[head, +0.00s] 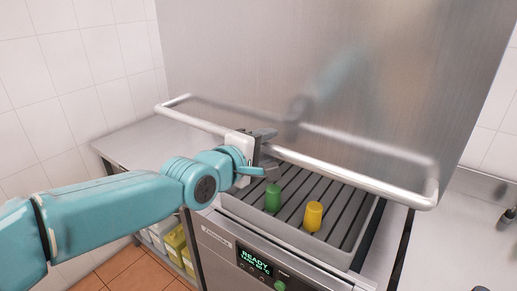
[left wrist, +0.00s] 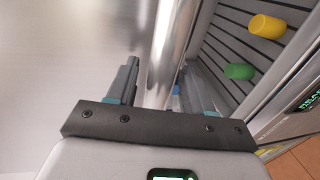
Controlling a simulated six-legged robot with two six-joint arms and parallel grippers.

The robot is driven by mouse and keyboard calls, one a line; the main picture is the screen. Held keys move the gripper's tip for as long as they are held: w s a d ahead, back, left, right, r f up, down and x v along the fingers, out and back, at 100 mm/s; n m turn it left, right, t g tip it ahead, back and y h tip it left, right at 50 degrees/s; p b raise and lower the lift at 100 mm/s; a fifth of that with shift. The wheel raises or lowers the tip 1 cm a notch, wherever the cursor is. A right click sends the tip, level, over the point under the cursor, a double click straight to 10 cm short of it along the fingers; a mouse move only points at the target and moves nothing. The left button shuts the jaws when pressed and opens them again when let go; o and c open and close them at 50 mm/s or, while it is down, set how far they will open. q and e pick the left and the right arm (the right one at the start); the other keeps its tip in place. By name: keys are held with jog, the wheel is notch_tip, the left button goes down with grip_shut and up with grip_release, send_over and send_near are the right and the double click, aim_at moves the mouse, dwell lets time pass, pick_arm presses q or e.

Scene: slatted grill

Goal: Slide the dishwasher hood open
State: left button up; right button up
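The dishwasher hood (head: 330,60) is a large brushed-metal box, raised so that the slatted rack (head: 335,227) below it shows. A round metal bar handle (head: 345,180) runs along the front of the hood. My left gripper (head: 262,153) is at the bar, left of its middle. In the left wrist view the bar (left wrist: 165,50) passes between the two fingers of the left gripper (left wrist: 160,85), which stand apart with some gap beside the bar. The fingers look open around it; firm contact is not visible. My right gripper is not in view.
A green cup (head: 273,197) and a yellow cup (head: 313,216) stand on the rack. A control panel with a lit display (head: 255,262) is on the front below. Steel counters (head: 140,143) flank the machine. Yellow containers (head: 175,243) sit on a low shelf at left.

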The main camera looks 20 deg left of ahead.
pick_arm(q)
jog(key=shift+s+a, duration=0.15)
jog(key=shift+s, duration=0.25)
jog(key=p+v, duration=0.4)
jog(key=v, duration=1.1)
jog(key=shift+r, duration=0.1)
jog(key=shift+s+a, duration=0.1)
jog(key=shift+s, duration=0.2)
jog(key=shift+w, duration=0.25)
